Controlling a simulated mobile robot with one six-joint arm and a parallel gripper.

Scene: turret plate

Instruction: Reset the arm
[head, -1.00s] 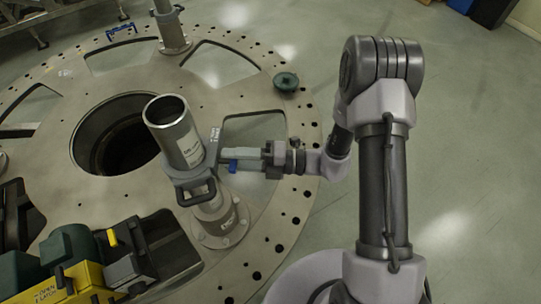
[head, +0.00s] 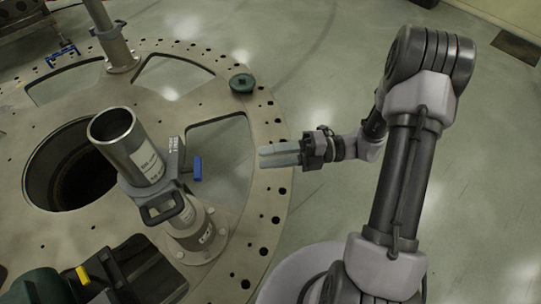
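My gripper (head: 279,155) is at the right part of the head view, over the outer rim of the turret plate (head: 262,190). My arm comes up from the bottom right and bends back at the elbow. A metal cylinder (head: 147,160) stands upright in a dark clamp with a black handle (head: 163,208), to the left of the gripper. A blue lever (head: 198,169) hangs at the clamp's right side, apart from the fingers.
A dark green cap (head: 242,84) lies on the plate's far rim. Another post (head: 113,40) stands at the back left. Black and yellow equipment (head: 110,280) sits at the bottom left. The floor (head: 480,150) to the right is clear.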

